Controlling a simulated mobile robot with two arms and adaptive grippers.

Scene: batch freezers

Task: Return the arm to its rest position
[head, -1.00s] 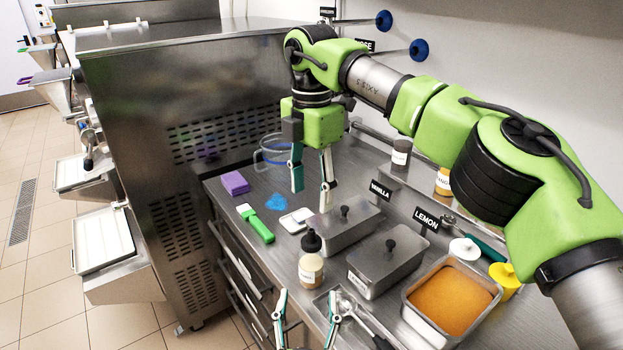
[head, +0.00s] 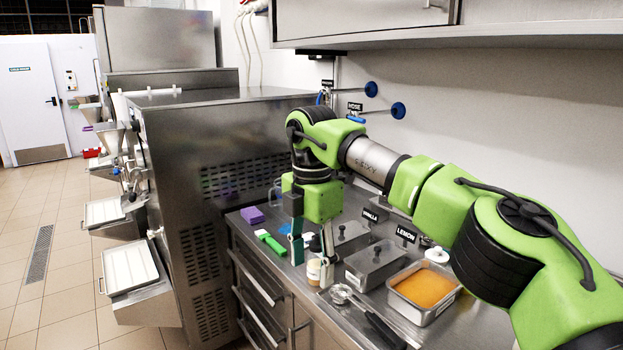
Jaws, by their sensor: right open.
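My right arm is green and comes in from the right of the head view, reaching over the steel counter (head: 345,312). The gripper hangs in front of the counter items, near a small jar (head: 314,271) and a lidded steel pan (head: 350,238). I cannot tell from this view how high the fingertips are above the counter. My left gripper is not in view.
A purple block (head: 252,215) and a green-handled tool (head: 270,242) lie further back. Batch freezers (head: 175,165) stand at left, with free tiled floor (head: 60,290) beside them.

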